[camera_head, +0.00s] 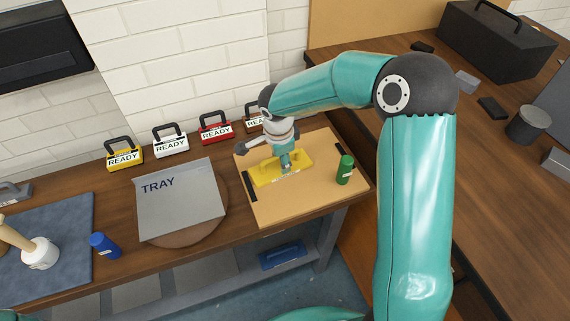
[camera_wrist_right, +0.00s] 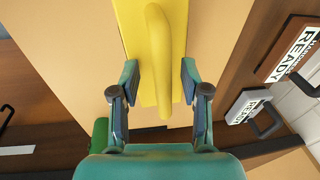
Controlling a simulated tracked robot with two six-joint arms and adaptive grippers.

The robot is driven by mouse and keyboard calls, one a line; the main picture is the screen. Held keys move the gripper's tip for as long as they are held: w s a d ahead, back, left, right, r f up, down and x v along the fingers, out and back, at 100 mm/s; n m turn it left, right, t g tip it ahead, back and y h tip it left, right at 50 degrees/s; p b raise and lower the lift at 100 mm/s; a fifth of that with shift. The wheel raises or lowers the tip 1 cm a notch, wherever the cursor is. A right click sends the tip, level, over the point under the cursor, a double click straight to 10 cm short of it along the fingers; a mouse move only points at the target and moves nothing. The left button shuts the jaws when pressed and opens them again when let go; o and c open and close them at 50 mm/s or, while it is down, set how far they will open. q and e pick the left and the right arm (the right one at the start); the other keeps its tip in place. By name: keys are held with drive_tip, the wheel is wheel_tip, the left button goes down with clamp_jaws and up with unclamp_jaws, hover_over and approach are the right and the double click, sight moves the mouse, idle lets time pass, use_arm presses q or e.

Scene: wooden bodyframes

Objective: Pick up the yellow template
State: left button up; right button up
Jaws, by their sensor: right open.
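The yellow template (camera_head: 268,173) is a flat plate with a raised handle, lying on a light wooden board (camera_head: 268,212) on the bench. My right gripper (camera_head: 285,163) is over the template in the head view and covers part of it. In the right wrist view, the open fingers of my right gripper (camera_wrist_right: 159,75) stand on either side of the yellow handle (camera_wrist_right: 160,50), with gaps on both sides. My left gripper is not in view.
A grey tray (camera_head: 180,205) lies left of the board. Several READY boxes, including a red one (camera_head: 216,130), line the wall. A blue cylinder (camera_head: 104,245) is farther left.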

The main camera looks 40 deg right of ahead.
clamp_jaws()
drive_tip(key=shift+r, duration=0.1)
idle(0.5)
